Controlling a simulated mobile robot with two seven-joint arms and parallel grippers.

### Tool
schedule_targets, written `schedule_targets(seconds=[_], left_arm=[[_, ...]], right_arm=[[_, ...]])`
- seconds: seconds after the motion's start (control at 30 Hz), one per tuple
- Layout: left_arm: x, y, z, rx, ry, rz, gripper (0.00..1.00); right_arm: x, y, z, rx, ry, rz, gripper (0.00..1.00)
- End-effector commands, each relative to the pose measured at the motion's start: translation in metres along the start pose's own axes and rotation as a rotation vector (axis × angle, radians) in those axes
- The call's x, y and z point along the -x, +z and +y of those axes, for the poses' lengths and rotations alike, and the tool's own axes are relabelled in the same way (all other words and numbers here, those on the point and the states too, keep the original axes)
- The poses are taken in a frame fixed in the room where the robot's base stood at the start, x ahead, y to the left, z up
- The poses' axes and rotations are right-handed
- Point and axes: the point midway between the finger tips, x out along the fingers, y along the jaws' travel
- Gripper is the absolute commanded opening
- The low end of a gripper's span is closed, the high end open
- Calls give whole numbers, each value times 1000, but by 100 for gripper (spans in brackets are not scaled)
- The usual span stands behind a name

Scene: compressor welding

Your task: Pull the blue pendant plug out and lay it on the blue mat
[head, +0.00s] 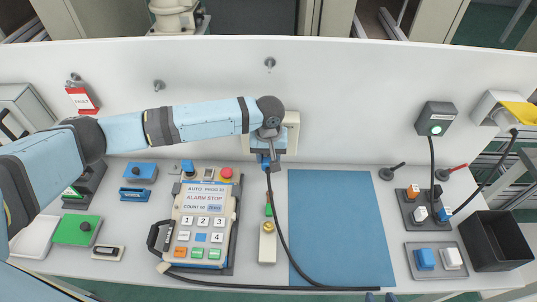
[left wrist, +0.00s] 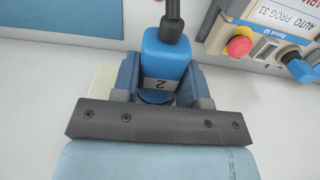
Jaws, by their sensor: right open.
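My left gripper (head: 268,150) is in front of the pale socket box (head: 292,120) on the white wall panel. The arm hides the socket, so I cannot tell how deep the plug sits.
The pendant (head: 203,225) with buttons lies left of the cable. A narrow pale box (head: 267,247) stands between it and the mat. The black cable (head: 283,235) runs down across the mat's lower left edge. A black bin (head: 495,240) and button blocks stand at the right.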

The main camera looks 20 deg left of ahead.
Motion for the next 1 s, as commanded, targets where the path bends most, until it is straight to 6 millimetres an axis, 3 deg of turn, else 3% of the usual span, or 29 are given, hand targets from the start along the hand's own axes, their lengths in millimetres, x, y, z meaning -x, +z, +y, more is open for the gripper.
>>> schedule_targets(seconds=[0.03, 0.07, 0.2, 0.23, 0.4, 1.0], left_arm=[[0, 0, 0, 0, 0, 0, 13], [0, 0, 0, 0, 0, 0, 36], [0, 0, 0, 0, 0, 0, 3], [0, 0, 0, 0, 0, 0, 38], [0, 0, 0, 0, 0, 0, 0], [1, 10, 0, 0, -1, -1, 0]], right_arm=[[0, 0, 0, 0, 0, 0, 43], [0, 0, 0, 0, 0, 0, 43], [0, 0, 0, 0, 0, 0, 43], [0, 0, 0, 0, 0, 0, 43], [0, 0, 0, 0, 0, 0, 43], [6, -9, 0, 0, 0, 0, 43]])
